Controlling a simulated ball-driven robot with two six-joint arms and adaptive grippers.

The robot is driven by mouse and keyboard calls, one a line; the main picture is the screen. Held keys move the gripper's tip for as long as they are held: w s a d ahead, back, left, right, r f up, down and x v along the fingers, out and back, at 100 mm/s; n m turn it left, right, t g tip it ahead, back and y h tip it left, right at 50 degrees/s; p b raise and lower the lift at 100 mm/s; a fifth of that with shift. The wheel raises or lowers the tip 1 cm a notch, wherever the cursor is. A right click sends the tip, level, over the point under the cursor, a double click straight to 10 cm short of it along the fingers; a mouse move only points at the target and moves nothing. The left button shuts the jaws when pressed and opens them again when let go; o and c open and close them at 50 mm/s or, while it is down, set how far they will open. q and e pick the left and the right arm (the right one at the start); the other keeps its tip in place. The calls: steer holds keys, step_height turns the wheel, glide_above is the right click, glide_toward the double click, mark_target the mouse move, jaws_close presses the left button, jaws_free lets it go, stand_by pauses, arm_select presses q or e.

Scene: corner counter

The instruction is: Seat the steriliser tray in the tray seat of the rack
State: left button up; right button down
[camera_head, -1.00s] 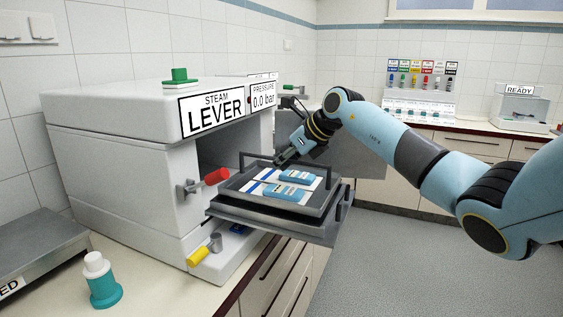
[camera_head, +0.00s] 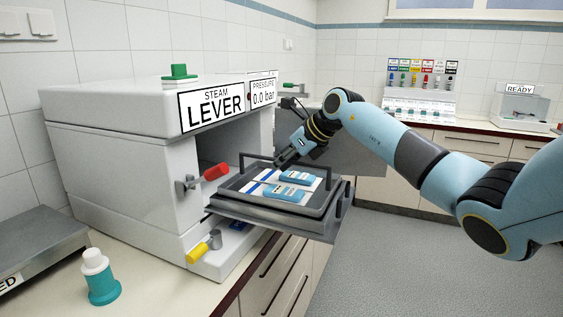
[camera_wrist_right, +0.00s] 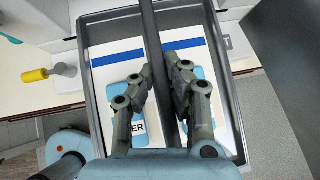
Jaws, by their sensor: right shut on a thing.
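The grey steriliser tray (camera_head: 236,191) holds white pouches with blue bands and blue labelled packs. It sits on or just above a grey sliding rack (camera_head: 275,224) that sticks out of the steriliser's open chamber; I cannot tell whether it is fully down in the seat. My right gripper (camera_head: 281,162) is over the tray, shut on its dark handle bar. In the right wrist view the right gripper (camera_wrist_right: 160,75) has its fingers on both sides of that bar, with the tray wall (camera_wrist_right: 91,100) around the packs. My left gripper is not in view.
The white steriliser (camera_head: 110,140) has a red-handled lever (camera_head: 215,171) beside the chamber opening and a yellow-handled one (camera_head: 198,252) below. A teal bottle (camera_head: 103,288) stands on the counter at lower left. Open floor lies to the right.

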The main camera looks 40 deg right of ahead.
steer(key=shift+f+b, duration=0.85)
steer(key=shift+f, duration=0.3)
steer(key=c, duration=1.4)
jaws_free()
steer(key=shift+o, duration=0.2)
steer(key=v, duration=1.2)
